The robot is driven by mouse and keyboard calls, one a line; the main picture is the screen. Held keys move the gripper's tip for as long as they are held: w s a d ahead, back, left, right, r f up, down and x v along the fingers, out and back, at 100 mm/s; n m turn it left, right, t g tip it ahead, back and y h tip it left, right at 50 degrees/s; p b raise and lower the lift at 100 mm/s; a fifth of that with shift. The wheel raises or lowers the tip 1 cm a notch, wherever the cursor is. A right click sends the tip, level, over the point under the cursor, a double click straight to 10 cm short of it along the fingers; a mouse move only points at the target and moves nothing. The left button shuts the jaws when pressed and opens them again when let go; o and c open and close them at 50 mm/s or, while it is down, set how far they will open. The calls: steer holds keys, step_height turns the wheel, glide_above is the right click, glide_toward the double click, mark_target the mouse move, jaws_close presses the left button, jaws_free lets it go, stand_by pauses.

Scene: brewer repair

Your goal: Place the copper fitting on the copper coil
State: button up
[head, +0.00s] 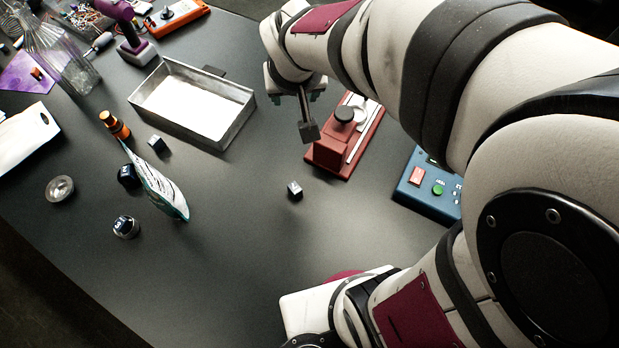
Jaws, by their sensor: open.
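My gripper (296,97) is open and points down above the table, just left of the red device. Its two teal-tipped fingers are apart. A dark grey block on a thin stem (308,130) shows between and below the fingers; I cannot tell whether it touches them. I cannot make out a copper coil or a clear copper fitting. An orange and black cylindrical piece (115,125) stands left of the metal tray; I cannot tell if it is the fitting. My arm hides much of the right side.
A metal tray (243,107) stands left of the gripper. The red device (340,152) with a black knob and a blue button box (423,190) lie to the right. The front middle is clear.

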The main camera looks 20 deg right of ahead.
steer(key=s+a+m+g+y, duration=0.2)
steer(key=s+m+g, duration=0.2)
steer(key=s, duration=1.8)
steer(key=shift+s+g+y, duration=0.3)
steer(key=shift+s+g, duration=0.1)
steer(key=shift+g, duration=0.3)
